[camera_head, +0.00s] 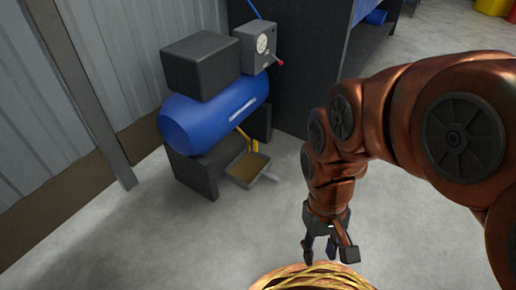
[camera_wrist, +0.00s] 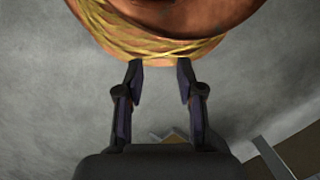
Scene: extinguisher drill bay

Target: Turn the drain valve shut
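A blue compressor tank (camera_head: 215,113) stands on dark blocks by the wall in the head view. A yellow part (camera_head: 248,139) hangs under the tank's right end; it looks like the drain valve, but its handle position is too small to tell. A grey drip tray (camera_head: 248,168) with a tan inside lies on the floor below it. My gripper (camera_head: 320,247) is in front and to the right of the tray, well apart from the valve, pointing down. In the wrist view its two fingers (camera_wrist: 160,80) are spread with nothing between them. The valve cannot be made out there.
A gauge box (camera_head: 256,48) with a red-tipped lever tops the compressor. A post (camera_head: 85,95) stands left. Floor between gripper and tray is clear.

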